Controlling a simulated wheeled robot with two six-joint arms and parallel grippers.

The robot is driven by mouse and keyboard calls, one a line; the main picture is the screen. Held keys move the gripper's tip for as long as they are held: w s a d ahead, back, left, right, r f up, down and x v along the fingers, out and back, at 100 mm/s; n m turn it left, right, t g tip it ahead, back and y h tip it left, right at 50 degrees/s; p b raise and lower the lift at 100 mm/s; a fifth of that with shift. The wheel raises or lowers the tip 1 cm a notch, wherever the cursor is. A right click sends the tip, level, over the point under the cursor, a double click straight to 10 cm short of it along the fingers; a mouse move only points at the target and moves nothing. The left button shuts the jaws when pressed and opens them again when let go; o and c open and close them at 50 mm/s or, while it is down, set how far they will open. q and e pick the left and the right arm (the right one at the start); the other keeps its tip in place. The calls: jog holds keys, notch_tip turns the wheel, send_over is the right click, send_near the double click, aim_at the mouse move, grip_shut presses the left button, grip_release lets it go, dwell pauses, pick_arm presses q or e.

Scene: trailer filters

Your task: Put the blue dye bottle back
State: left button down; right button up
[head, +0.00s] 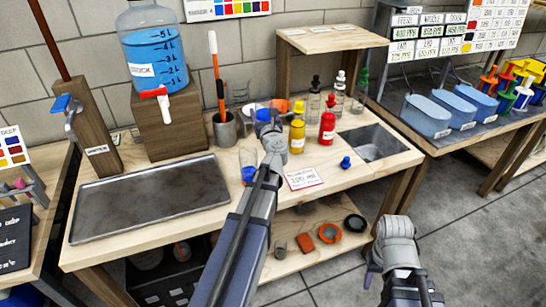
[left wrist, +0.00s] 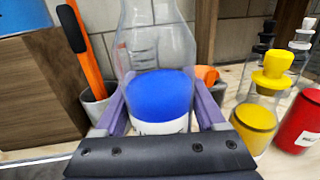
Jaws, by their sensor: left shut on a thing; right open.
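The blue dye bottle (left wrist: 160,98) shows in the left wrist view as a deep blue body above a white label. My left gripper (left wrist: 160,118) is shut on it, a purple finger on each side. In the head view, this gripper (head: 268,116) is over the back of the bench, left of the yellow bottle, and its wrist hides most of the bottle. A blue stopper (head: 346,162) lies on the bench at right, beside the sink. My right gripper (head: 373,268) is open and empty, in front of the bench at lower right.
Yellow (head: 297,134) and red (head: 327,127) dye bottles stand right of the left gripper. A glass with blue liquid (head: 248,175) stands close to my left forearm. A pot with an orange-handled tool (head: 224,128), a metal tray (head: 150,198) and a card (head: 303,178) are nearby.

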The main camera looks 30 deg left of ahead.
pick_arm(q)
jog(key=f+b, duration=0.7)
jog(key=w+f+b, duration=0.1)
jog(key=f+b, duration=0.2)
jog(key=f, duration=0.1)
jog(key=shift+f+b, duration=0.1)
jog(key=shift+b, duration=0.2)
pick_arm(e)
notch_tip(320, 180, down, 11)
jog(key=w, duration=0.1)
pick_arm(q)
jog(key=shift+c, duration=2)
grip_release()
jog(key=shift+o, duration=0.8)
pick_arm(e)
jog(key=shift+f, duration=0.1)
